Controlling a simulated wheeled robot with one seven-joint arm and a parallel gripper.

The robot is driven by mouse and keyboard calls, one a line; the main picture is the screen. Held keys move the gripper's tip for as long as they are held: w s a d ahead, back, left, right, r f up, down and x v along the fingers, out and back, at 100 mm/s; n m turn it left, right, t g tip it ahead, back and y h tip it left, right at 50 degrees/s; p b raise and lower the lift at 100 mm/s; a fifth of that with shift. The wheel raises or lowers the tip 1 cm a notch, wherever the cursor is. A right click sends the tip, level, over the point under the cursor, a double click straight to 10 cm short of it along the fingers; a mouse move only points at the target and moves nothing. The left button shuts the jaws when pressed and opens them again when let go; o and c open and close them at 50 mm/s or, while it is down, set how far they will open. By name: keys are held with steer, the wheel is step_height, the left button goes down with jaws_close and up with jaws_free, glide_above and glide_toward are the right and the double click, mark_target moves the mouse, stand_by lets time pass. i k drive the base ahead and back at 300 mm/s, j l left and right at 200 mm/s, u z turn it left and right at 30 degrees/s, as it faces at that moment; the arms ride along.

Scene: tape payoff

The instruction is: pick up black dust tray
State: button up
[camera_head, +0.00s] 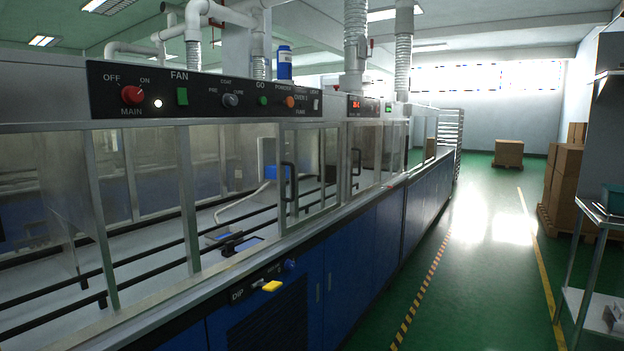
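I cannot make out a black dust tray for certain in the head view. A small dark grey item (615,317) lies at the right picture edge on the lower shelf of a metal rack, cut off by the frame; I cannot tell what it is. My gripper and arm do not show in this view.
A long blue-fronted machine (350,250) with glass doors and a control panel (210,92) fills the left and middle. A metal rack (590,212) bearing a teal bin (613,197) stands at right. Cardboard boxes (563,180) stand behind it. The green aisle between is clear.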

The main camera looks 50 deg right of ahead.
mark_target(231, 248)
steer(key=z, duration=3.15)
steer(key=u, duration=2.45)
steer(key=i+l, duration=0.25)
steer(key=l, duration=0.15)
steer(key=i+l, duration=0.25)
steer(key=l, duration=0.2)
steer(key=i+l, duration=0.25)
steer(key=l, duration=0.15)
steer(key=u, duration=0.05)
